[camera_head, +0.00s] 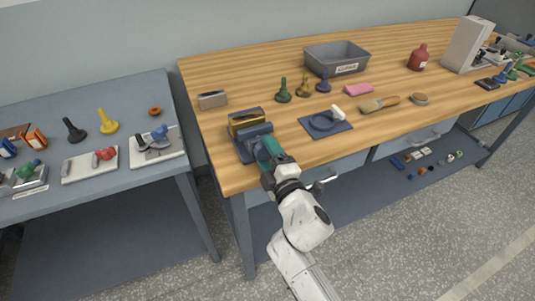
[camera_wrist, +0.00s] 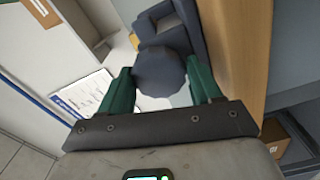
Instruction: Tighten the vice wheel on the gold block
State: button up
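The blue-grey vice (camera_head: 242,154) stands at the near left corner of the wooden bench. The gold block (camera_head: 246,121) sits in it, at its far side. My gripper (camera_head: 267,147) is at the vice's near right side, its green fingers covering the wheel in the head view. In the wrist view, the round dark blue-grey vice wheel (camera_wrist: 160,72) lies between the two spread fingers of my gripper (camera_wrist: 161,78). Both fingers are very close to the wheel's rim; I cannot tell whether they touch it.
On the wooden bench (camera_head: 222,72), a grey metal block (camera_head: 212,99) stands behind the vice. A blue mat (camera_head: 339,127) with a ring-shaped part lies to its right. Several coloured pawn-like pieces and a grey bin (camera_head: 319,62) stand farther back. A grey side table (camera_head: 110,188) is left.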

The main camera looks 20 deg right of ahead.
jog(key=o, duration=0.4)
jog(key=shift+s, duration=0.1)
jog(key=s+b, duration=0.1)
jog(key=s, duration=0.9)
jog(key=shift+s, duration=0.35)
